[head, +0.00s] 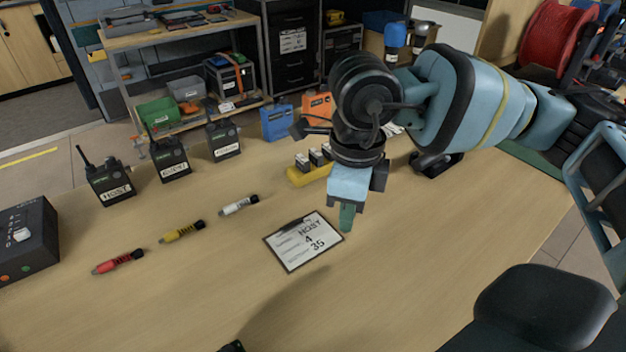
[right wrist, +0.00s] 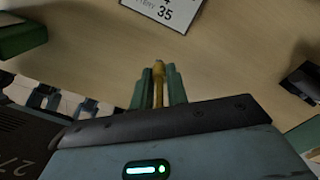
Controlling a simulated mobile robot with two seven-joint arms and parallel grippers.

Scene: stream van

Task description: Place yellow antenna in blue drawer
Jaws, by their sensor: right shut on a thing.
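My right gripper (head: 346,220) hangs above the table just right of the clipboard, fingers pointing down. In the right wrist view its green fingers (right wrist: 159,88) are shut on a thin yellow rod (right wrist: 158,82). Most of the rod is hidden, so I cannot tell how long it is. A yellow stick with a black end (head: 182,232) lies on the table between a red one (head: 118,262) and a white one (head: 238,206). I cannot make out a blue drawer. My left gripper is not clearly in view.
A clipboard (head: 304,243) lies mid-table. Several radios (head: 170,160) stand along the back edge, near a blue box (head: 277,122) and an orange box (head: 317,105). A yellow tray (head: 300,180) sits behind my gripper. A black drawer cabinet (head: 290,75) stands behind.

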